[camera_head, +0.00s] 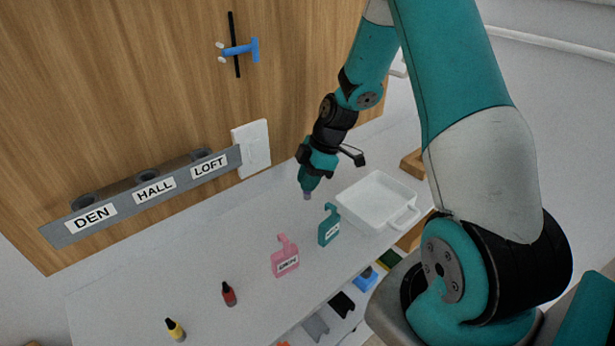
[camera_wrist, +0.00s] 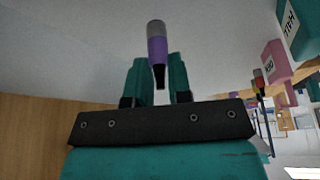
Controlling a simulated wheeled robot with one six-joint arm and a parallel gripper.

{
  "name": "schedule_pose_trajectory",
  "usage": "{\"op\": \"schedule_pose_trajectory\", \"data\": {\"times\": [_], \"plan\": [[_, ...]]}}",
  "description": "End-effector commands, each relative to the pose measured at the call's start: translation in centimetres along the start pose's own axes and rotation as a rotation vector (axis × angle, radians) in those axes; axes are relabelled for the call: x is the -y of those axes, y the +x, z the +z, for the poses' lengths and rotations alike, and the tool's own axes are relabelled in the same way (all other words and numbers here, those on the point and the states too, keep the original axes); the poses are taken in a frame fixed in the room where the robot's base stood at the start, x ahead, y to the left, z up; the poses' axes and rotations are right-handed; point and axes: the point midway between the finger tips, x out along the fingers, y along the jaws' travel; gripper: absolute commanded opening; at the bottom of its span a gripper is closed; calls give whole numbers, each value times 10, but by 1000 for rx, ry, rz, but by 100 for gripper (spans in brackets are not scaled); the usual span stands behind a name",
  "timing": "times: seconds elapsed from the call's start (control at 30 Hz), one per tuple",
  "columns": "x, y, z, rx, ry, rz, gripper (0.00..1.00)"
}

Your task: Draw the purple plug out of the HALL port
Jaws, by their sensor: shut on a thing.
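The purple plug (camera_wrist: 157,47) has a grey end and a dark end. It is held between the two teal fingers of my gripper (camera_wrist: 158,72) in the wrist view. In the head view my gripper (camera_head: 308,181) points down above the white counter, right of the port panel, with a little of the plug (camera_head: 307,195) showing below the fingertips. The HALL port (camera_head: 147,178) is the middle one on the grey panel, between DEN (camera_head: 88,202) and LOFT (camera_head: 200,155). The plug is clear of the panel.
A white tray (camera_head: 348,207) stands right of my gripper. A teal tag-shaped piece (camera_head: 327,232) and a pink one (camera_head: 282,266) stand nearer the front, with red (camera_head: 229,294) and yellow (camera_head: 175,328) bottles to the left. The counter (camera_head: 215,232) before the panel is clear.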

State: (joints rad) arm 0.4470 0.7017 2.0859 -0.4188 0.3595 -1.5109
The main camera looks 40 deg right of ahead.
Motion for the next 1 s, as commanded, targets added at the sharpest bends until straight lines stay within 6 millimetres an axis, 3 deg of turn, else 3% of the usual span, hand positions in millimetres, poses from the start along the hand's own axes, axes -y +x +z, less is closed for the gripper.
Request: {"op": "schedule_pose_trajectory", "data": {"times": [0.87,0.9,1.0], "plan": [[0,10,4,0,0,0,0],[0,10,4,0,0,0,21],[0,10,4,0,0,0,44]]}}
